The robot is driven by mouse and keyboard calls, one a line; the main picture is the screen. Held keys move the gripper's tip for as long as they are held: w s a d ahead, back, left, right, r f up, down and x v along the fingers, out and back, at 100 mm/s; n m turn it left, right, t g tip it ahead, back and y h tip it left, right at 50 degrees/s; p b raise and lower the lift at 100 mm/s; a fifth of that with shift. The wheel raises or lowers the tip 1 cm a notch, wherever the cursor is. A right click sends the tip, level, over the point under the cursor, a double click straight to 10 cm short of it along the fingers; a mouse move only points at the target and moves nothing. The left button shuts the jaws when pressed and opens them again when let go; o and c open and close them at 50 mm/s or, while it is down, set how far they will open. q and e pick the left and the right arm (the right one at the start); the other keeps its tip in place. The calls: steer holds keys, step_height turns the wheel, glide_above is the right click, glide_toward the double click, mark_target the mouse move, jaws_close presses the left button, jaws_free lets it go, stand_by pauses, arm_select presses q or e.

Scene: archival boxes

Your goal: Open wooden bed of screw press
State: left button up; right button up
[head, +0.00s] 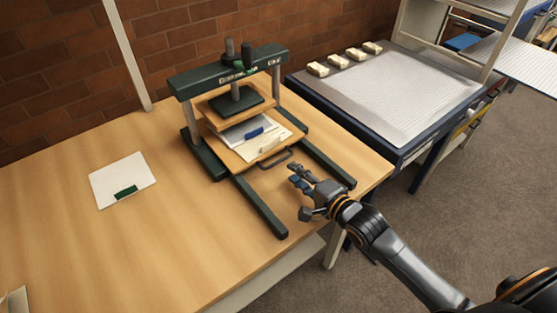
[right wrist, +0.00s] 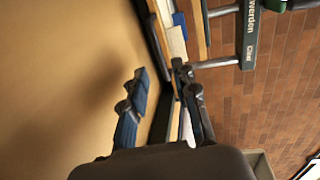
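The screw press (head: 277,92) has a dark green frame and stands on the wooden table. Its wooden bed (head: 232,158) lies low between the frame's rails, with its front part showing beyond the upper wooden plate. Papers, a blue piece and a cream piece lie on the bed. A dark bar handle (head: 275,160) is on the bed's front edge. My right gripper (head: 297,192) is open and empty, in front of the handle and apart from it in the head view. In the right wrist view, its fingers (right wrist: 160,88) are spread, with the press beyond them. My left gripper is not in view.
A white sheet (head: 122,178) with a green piece lies on the table at left. Two green rails (head: 262,208) reach forward from the press. At right stands a dark-edged table with a large pale sheet (head: 400,95) and several cream blocks (head: 318,69). The table's left side is mostly clear.

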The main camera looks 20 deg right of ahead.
mark_target(279, 161)
steer(key=x, duration=0.8)
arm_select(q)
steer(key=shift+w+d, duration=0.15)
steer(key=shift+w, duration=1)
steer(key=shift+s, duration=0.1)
arm_select(e)
steer(key=shift+c, duration=0.2)
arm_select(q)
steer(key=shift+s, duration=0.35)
arm_select(e)
jaws_close()
